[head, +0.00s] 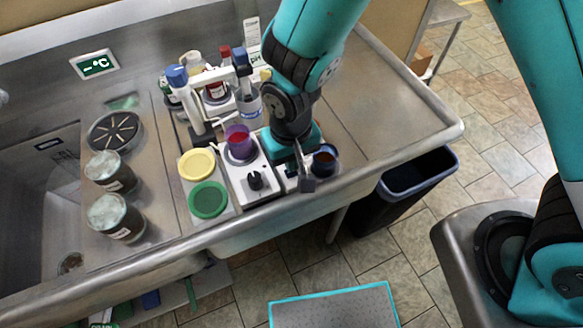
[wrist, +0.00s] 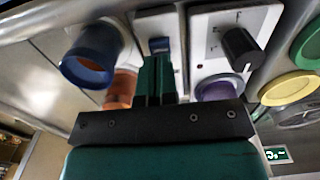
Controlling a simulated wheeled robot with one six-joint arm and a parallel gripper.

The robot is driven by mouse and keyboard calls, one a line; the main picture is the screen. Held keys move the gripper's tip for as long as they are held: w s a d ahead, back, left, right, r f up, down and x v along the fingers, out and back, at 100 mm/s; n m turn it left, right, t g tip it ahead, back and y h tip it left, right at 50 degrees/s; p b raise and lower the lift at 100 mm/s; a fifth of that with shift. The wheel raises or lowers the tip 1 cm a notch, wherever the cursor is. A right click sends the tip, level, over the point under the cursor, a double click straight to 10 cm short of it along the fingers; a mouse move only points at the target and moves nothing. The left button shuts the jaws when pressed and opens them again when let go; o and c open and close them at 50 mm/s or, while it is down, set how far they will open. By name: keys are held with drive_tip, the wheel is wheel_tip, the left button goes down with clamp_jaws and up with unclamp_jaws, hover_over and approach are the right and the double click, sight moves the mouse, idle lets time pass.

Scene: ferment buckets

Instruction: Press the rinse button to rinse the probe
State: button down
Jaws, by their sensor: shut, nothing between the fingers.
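My gripper (wrist: 155,80) is shut and empty, its fingers together and pointing at a small white unit. In the wrist view a small blue square (wrist: 158,45), likely the rinse button, shows on that white unit (wrist: 150,22) just past the fingertips. Whether the tips touch it I cannot tell. In the head view my gripper (head: 300,165) is low over the unit and hides most of it. I cannot make out the probe for certain.
A blue cup (wrist: 95,52) is close beside the fingers, with an orange vessel (wrist: 121,88) nearby. A white stirrer (head: 240,180) with black knob and purple beaker (head: 238,140) is on the other side. Yellow (head: 197,165) and green (head: 207,199) lids lie further left. Bottles stand behind.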

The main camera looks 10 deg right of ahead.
drive_tip(key=shift+f+b, duration=0.95)
drive_tip(key=shift+f, duration=0.4)
drive_tip(key=shift+r, duration=0.15)
drive_tip(key=shift+r+p, duration=2.45)
drive_tip(key=shift+r, duration=0.45)
